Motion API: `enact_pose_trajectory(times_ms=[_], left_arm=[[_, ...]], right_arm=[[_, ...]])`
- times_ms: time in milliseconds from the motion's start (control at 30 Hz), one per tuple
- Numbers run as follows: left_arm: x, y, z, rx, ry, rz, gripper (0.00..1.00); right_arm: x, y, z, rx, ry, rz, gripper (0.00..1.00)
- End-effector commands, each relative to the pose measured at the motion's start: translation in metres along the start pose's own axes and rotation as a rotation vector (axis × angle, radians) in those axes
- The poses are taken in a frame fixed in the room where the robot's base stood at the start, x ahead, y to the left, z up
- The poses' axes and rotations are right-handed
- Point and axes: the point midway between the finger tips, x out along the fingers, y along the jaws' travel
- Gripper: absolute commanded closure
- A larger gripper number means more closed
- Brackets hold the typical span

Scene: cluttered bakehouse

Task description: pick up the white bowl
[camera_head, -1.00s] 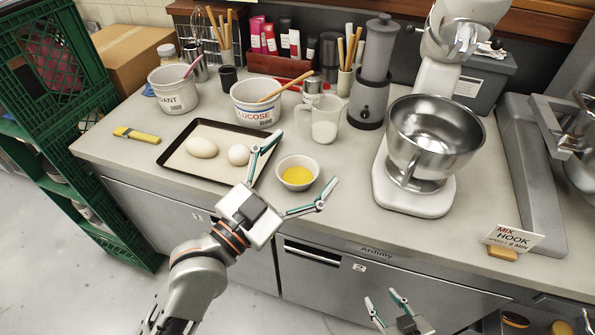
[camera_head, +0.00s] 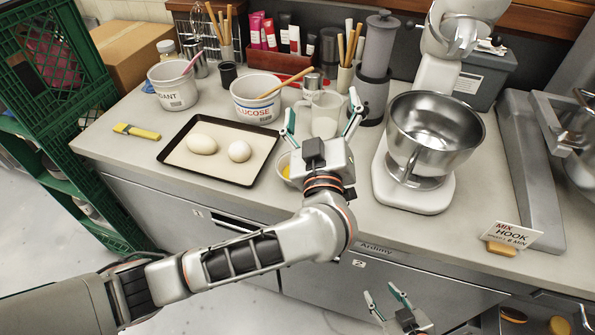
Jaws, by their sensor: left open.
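The small white bowl (camera_head: 283,162) with yellow contents stands near the counter's front edge. Only its left part shows; my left gripper hides the rest. My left gripper (camera_head: 321,116) is open, its fingers spread and pointing toward the back of the counter. In the picture, a clear jug (camera_head: 325,120) shows between its fingers; I cannot tell how far behind them it is. The gripper's body overlaps the bowl's right side; I cannot tell if they touch. My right gripper (camera_head: 385,296) is low at the bottom, in front of the cabinet, with its fingers apart and nothing between them.
A dark tray (camera_head: 256,176) with two white egg-like pieces lies left of the bowl. A white tub (camera_head: 254,112) stands behind it. A mixer with a steel bowl (camera_head: 428,128) stands to the right. A yellow-handled scraper (camera_head: 137,132) lies at the left.

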Motion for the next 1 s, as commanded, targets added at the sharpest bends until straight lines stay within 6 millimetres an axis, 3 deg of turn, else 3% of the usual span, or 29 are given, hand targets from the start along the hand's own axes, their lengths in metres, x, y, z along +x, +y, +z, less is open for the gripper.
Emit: enact_pose_trajectory(times_ms=[200, 333, 567, 1000], left_arm=[[-0.009, -0.047, 0.085, 0.184, -0.3, -0.223, 0.15], [-0.025, -0.077, 0.117, 0.288, -0.444, -0.334, 0.15], [-0.041, -0.105, 0.138, 0.373, -0.559, -0.427, 0.15], [-0.016, -0.124, 0.156, 0.378, -0.565, -0.435, 0.15]], right_arm=[[-0.001, 0.002, 0.002, -0.008, -0.003, -0.001, 0.6], [-0.001, 0.002, 0.002, -0.007, -0.003, -0.001, 0.6], [-0.001, 0.001, 0.002, -0.003, -0.003, 0.0, 0.6], [0.0, -0.001, 0.001, 0.006, -0.001, 0.001, 0.6]])
